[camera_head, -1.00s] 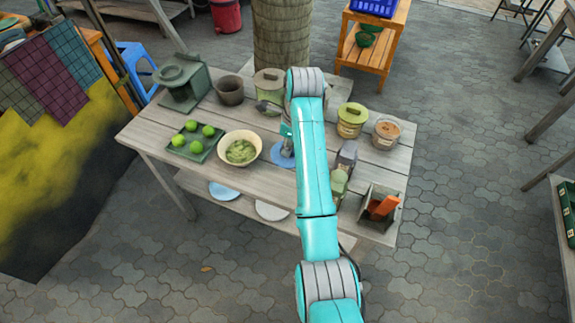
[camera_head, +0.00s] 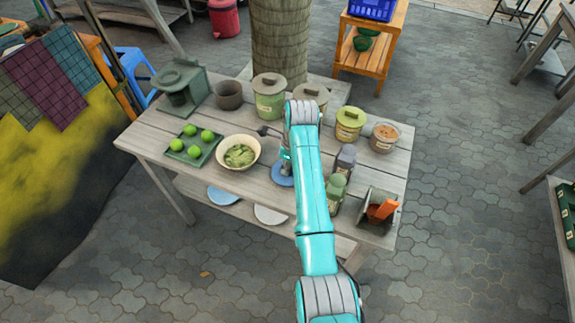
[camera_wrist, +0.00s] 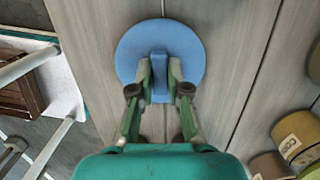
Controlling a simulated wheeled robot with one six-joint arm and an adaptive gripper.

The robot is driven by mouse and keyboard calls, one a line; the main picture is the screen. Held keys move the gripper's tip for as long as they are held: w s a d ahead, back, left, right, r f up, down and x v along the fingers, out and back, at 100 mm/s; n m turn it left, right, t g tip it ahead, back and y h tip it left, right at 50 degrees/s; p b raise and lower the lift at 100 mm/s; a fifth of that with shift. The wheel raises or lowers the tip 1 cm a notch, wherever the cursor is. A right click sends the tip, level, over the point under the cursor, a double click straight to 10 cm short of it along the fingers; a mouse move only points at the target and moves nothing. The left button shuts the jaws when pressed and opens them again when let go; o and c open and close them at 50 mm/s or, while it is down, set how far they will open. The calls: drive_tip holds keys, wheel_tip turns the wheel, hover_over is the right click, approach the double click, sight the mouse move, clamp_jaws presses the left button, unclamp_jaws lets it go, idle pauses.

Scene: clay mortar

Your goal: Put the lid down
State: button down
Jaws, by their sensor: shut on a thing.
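The lid (camera_head: 282,178) is a flat, round blue disc with an upright blue bar handle. It shows from above in the wrist view (camera_wrist: 190,40). My gripper (camera_wrist: 159,75) is shut on the bar handle, one finger on each side. The lid is over the middle of the wooden table (camera_head: 235,185), right of the cream bowl. It looks level and close to the boards, but I cannot tell whether it touches them. In the head view my arm hides the lid's right part and most of my gripper (camera_head: 285,158).
The cream bowl (camera_head: 257,143) of green food and a tray (camera_head: 185,158) of green fruit are left. Lidded jars (camera_head: 269,97) stand behind. Green and grey containers (camera_head: 337,185) and a box with an orange item (camera_head: 375,222) are right. Bare boards lie in front of the lid.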

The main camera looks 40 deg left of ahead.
drive_tip(key=c, duration=1.1)
unclamp_jaws()
drive_tip(key=shift+c, duration=0.2)
drive_tip(key=shift+w+d+r, duration=0.1)
drive_tip(key=shift+d+r, duration=0.1)
drive_tip(key=shift+r, duration=1.1)
drive_tip(key=shift+d+r, duration=0.15)
drive_tip(key=shift+r, duration=1.1)
drive_tip(key=shift+w+d+r, duration=0.1)
drive_tip(key=shift+d+r, duration=0.1)
drive_tip(key=shift+r, duration=1.1)
